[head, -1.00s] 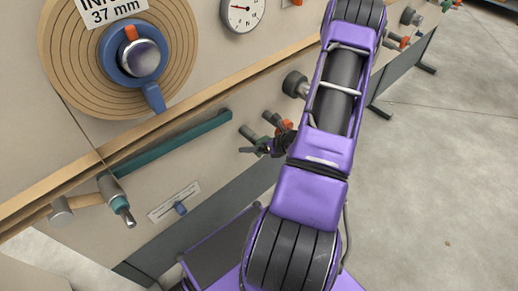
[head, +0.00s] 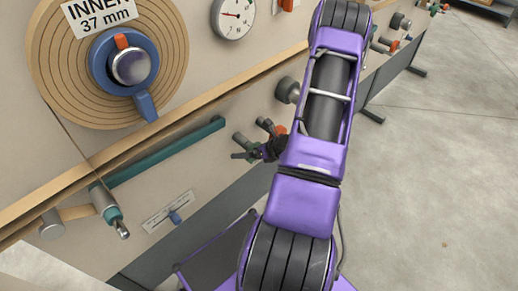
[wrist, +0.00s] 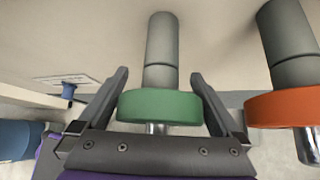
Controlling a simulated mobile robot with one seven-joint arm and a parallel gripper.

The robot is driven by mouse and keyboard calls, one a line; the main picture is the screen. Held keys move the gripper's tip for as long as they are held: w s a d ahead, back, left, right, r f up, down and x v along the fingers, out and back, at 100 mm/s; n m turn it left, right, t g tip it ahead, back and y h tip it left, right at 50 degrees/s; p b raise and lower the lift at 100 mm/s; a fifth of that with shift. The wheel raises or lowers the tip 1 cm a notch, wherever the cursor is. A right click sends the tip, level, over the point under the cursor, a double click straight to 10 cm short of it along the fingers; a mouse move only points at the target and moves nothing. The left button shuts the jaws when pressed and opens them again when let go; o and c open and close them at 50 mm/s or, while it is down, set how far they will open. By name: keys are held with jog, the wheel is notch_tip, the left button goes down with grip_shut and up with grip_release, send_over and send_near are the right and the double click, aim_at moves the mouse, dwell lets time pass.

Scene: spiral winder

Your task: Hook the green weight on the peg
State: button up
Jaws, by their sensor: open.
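The green weight shows in the wrist view as a grey cylinder with a green disc (wrist: 160,106) and a shiny metal end below it. It stands out from the panel, between the two fingers of my open gripper (wrist: 161,80). The fingers lie on either side of it; I cannot tell whether they touch it. In the head view my gripper (head: 252,141) is at the panel, with the weight (head: 241,139) small and partly covered. A grey peg-like part with a teal collar (head: 112,213) and metal tip sits at the lower left; I cannot tell whether it is the task's peg.
An orange-ringed cylinder (wrist: 286,108) stands close right of my gripper. A teal bar (head: 170,152) runs along the panel to the left. A wound roll with a blue hub (head: 103,63), a dial (head: 233,17) and a wooden ledge (head: 215,89) lie above.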

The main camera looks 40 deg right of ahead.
jog(key=p+v, duration=0.2)
jog(key=v, duration=1.5)
jog(key=shift+p, duration=0.35)
